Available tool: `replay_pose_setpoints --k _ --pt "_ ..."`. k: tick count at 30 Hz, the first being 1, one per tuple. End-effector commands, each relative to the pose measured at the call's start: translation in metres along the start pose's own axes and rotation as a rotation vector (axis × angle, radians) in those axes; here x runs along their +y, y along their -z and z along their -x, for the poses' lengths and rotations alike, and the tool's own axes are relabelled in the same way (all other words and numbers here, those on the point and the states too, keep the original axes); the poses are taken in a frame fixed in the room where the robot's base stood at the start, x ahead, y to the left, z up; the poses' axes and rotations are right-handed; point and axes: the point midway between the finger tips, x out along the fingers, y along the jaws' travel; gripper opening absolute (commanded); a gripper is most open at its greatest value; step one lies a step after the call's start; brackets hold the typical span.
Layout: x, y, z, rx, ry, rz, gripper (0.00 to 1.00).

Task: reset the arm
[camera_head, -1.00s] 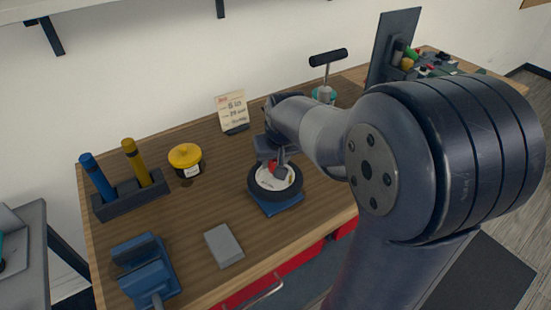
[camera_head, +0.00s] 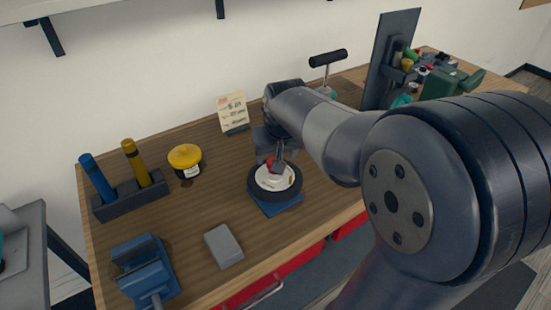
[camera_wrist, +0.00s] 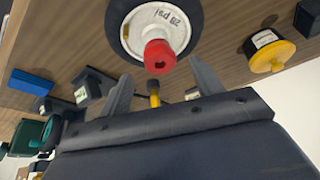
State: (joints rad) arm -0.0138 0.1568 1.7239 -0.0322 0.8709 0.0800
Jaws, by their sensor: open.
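My gripper (camera_wrist: 163,85) is open, with its two fingers apart in the wrist view. In the head view my gripper (camera_head: 276,158) hangs over the small wheel (camera_head: 263,190), partly covering it. A red cap (camera_wrist: 159,57) stands on the hub, just beyond the fingertips in the wrist view. I cannot tell whether the fingers touch it.
A yellow-lidded jar (camera_head: 185,157), a rack (camera_head: 131,197) with blue and yellow tubes, a blue vise (camera_head: 145,271) and a grey block (camera_head: 223,246) stand left on the workbench (camera_head: 205,205). A note card (camera_head: 233,112) and a T-handled tool (camera_head: 328,59) are behind. A dark upright panel (camera_head: 389,60) stands right.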

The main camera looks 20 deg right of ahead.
Motion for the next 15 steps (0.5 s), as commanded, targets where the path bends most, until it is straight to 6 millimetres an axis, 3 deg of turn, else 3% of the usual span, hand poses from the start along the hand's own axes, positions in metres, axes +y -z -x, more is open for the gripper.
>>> replay_pose_setpoints --k 6,15 --pt "0.000 0.001 0.046 0.005 0.001 0.000 0.62" --pt "0.000 0.000 0.074 0.001 0.000 0.000 0.62"
